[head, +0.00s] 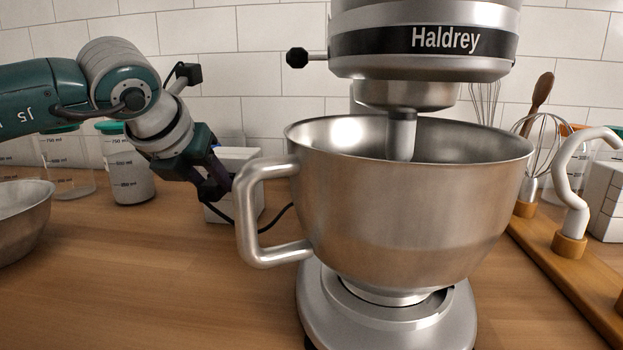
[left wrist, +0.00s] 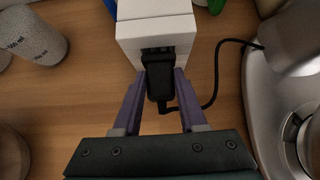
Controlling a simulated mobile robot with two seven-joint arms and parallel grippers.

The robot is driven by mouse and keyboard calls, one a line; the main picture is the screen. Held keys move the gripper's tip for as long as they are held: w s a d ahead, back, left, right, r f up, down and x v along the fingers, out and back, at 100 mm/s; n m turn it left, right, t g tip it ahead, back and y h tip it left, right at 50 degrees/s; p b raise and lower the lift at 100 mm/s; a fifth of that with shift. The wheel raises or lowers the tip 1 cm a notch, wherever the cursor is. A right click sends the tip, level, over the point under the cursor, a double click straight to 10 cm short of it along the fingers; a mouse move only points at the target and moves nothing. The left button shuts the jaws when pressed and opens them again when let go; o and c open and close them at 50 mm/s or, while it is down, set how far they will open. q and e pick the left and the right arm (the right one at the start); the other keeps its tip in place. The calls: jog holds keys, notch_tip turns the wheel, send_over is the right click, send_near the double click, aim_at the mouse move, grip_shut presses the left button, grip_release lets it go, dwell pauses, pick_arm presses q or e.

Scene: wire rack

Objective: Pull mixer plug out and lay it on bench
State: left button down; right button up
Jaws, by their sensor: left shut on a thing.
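The mixer (head: 420,60) stands at the right with its steel bowl (head: 410,210). A white socket box (head: 246,160) stands on the wooden bench (head: 130,270), left of the bowl handle; it also shows in the left wrist view (left wrist: 155,28). My left gripper (head: 214,188) is in front of the box. In the left wrist view it (left wrist: 158,95) is shut on the black mixer plug (left wrist: 157,80). The plug lies against the dark socket in the box's face; I cannot tell how deep it sits. Its black cord (left wrist: 215,85) loops toward the mixer base. My right gripper is out of view.
A metal bowl (head: 22,215) is at the left edge. A jar with a green lid (head: 128,170) stands behind my left arm. The bowl handle (head: 247,225) is close to the right of the gripper. The front left bench is clear.

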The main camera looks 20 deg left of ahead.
aim_at(207, 201)
pick_arm(q)
jog(key=shift+s+d, duration=0.15)
jog(key=shift+s, duration=0.45)
dwell(0.6)
jog(key=shift+s+d+p, duration=0.25)
jog(key=shift+s+p, duration=0.15)
jog(key=shift+s, duration=0.85)
jog(key=shift+s+d, duration=0.1)
jog(key=shift+s, duration=0.1)
jog(key=s, duration=0.3)
jog(key=shift+d, duration=0.35)
